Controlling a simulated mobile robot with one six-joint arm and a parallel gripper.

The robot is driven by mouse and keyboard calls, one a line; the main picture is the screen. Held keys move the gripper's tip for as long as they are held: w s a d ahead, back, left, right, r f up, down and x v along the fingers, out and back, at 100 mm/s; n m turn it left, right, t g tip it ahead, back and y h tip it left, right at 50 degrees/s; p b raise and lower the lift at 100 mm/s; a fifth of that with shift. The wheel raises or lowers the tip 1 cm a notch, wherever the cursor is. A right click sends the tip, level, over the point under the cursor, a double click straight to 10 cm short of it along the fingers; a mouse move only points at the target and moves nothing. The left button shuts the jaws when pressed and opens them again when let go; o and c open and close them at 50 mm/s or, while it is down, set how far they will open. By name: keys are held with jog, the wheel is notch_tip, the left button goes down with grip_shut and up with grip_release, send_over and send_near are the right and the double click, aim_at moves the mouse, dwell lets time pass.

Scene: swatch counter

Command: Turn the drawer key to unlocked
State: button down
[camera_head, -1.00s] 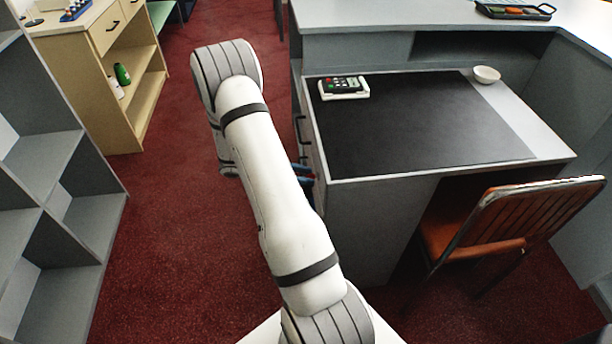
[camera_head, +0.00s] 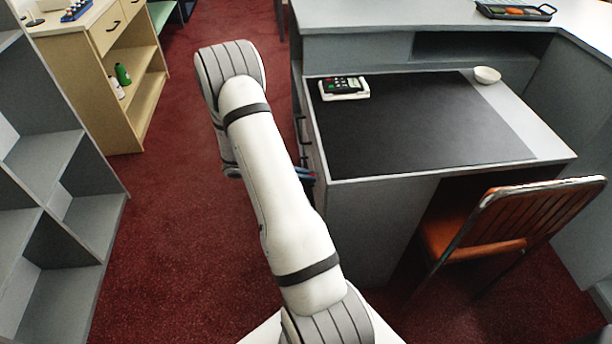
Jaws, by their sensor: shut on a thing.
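The grey desk (camera_head: 372,215) stands right of my arm, with its drawer side facing left. A dark drawer handle (camera_head: 303,130) shows on that side. My gripper (camera_head: 306,176) is mostly hidden behind my arm; only a small blue and dark part shows, close against the drawer side. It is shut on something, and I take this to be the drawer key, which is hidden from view. I cannot see the key's angle or the lock.
An orange chair (camera_head: 510,225) stands at the right. Grey shelves (camera_head: 60,190) and a wooden cabinet (camera_head: 125,75) stand left. Red carpet (camera_head: 180,230) is free between.

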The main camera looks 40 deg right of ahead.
jog(key=shift+f+b, duration=0.15)
jog(key=shift+b, duration=0.35)
jog(key=m+t+h+b, duration=0.1)
jog(key=m+b, duration=0.3)
jog(key=b, duration=0.5)
jog(key=m+t+h+b, duration=0.2)
jog(key=m+h+b, duration=0.1)
jog(key=b, duration=0.6)
jog(key=f+m+t+h+b, duration=0.1)
jog(key=m+h+b, duration=0.1)
jog(key=m+b, duration=0.4)
jog(key=shift+s+a+b, duration=0.25)
jog(key=shift+s+b, duration=0.1)
jog(key=shift+b, duration=1.7)
jog(key=shift+r+m, duration=0.15)
jog(key=shift+m, duration=0.15)
jog(key=c, duration=1.5)
grip_release()
jog(key=shift+c, duration=0.2)
